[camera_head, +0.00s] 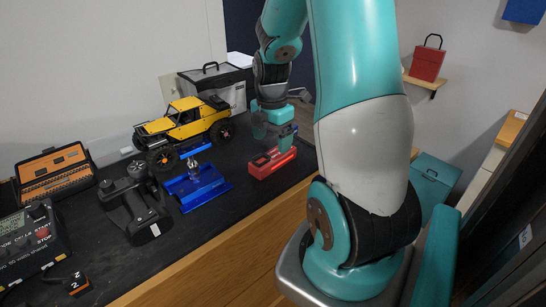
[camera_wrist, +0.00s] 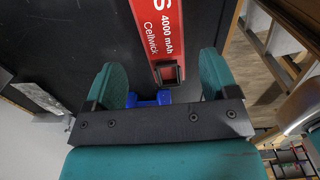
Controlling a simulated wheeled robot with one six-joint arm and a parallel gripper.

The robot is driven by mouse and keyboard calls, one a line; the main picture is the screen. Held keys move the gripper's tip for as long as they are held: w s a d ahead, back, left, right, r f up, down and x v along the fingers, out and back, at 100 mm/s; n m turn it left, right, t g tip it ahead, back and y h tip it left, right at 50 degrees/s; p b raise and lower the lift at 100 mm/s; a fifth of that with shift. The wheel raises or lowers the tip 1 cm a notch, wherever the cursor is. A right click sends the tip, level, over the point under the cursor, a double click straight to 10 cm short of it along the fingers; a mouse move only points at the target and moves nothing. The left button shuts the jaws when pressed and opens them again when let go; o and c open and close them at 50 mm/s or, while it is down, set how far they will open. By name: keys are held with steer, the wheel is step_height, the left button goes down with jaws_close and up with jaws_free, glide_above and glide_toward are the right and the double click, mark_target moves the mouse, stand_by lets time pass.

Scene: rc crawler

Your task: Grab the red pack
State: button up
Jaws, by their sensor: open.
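The red pack (camera_head: 272,163) lies on the black bench top near its front edge, right of the blue stand. In the wrist view the red pack (camera_wrist: 158,28) shows white lettering, "4000 mAh Cellwick", and a dark square socket at its near end. My gripper (camera_head: 271,137) is above the pack in the head view, pointing down. In the wrist view my gripper (camera_wrist: 162,62) is open, with its two teal fingers apart and the pack's near end lined up between them. I cannot tell the exact height gap. Nothing is held.
A yellow crawler (camera_head: 185,120) stands behind the blue stand (camera_head: 197,186). A black controller (camera_head: 135,203), an orange-trayed case (camera_head: 54,173) and a charger (camera_head: 32,243) are to the left. A grey box (camera_head: 215,85) stands behind. Part of a blue object (camera_wrist: 150,99) shows below the pack's end.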

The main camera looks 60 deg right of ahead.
mark_target(273, 155)
steer(key=shift+s+f+p, duration=0.2)
steer(key=shift+f+p, duration=0.75)
steer(key=shift+f, duration=1.95)
steer(key=c, duration=1.2)
